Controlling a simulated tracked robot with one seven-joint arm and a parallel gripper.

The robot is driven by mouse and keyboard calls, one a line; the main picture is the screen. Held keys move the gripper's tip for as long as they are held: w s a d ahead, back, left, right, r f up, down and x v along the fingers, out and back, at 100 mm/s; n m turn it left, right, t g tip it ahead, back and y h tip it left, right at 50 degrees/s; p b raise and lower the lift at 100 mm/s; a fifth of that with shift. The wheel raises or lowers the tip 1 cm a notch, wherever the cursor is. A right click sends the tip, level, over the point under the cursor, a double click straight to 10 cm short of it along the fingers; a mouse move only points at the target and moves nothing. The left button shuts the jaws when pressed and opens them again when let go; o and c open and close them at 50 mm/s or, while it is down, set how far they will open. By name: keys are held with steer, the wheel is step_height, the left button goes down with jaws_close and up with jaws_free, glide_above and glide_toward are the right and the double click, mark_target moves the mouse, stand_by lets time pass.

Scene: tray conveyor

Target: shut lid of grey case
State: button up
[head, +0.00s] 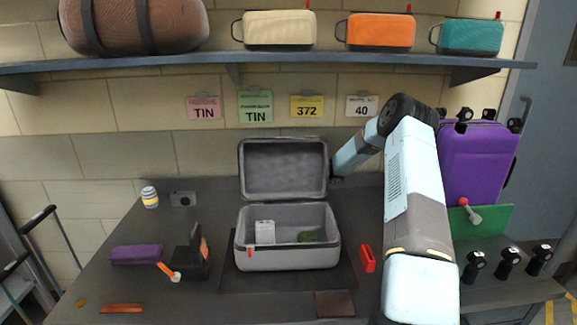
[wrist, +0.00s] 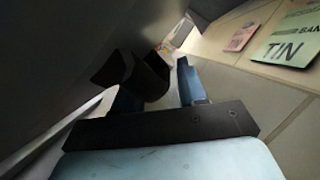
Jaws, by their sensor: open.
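The grey case (head: 286,257) stands open on the dark table, with its lid (head: 284,168) raised upright at the back. Inside are a white box (head: 264,232) and a dark green item (head: 309,236). My arm reaches over from the right, and its end goes out of sight behind the lid's right edge. My gripper (wrist: 168,78) shows in the wrist view with its fingers apart and nothing seen between them. A large dark grey surface, seemingly the outside of the lid, fills the left of that view. I cannot tell whether a finger touches it.
A purple suitcase (head: 475,160) stands at the right. A red object (head: 367,258) lies right of the case; a dark holder (head: 191,256) and purple pouch (head: 136,254) lie left. A shelf (head: 270,60) with bags runs above. The wall is close behind the lid.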

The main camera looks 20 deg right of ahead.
steer(key=shift+c, duration=0.3)
jaws_close()
steer(key=shift+f, duration=0.1)
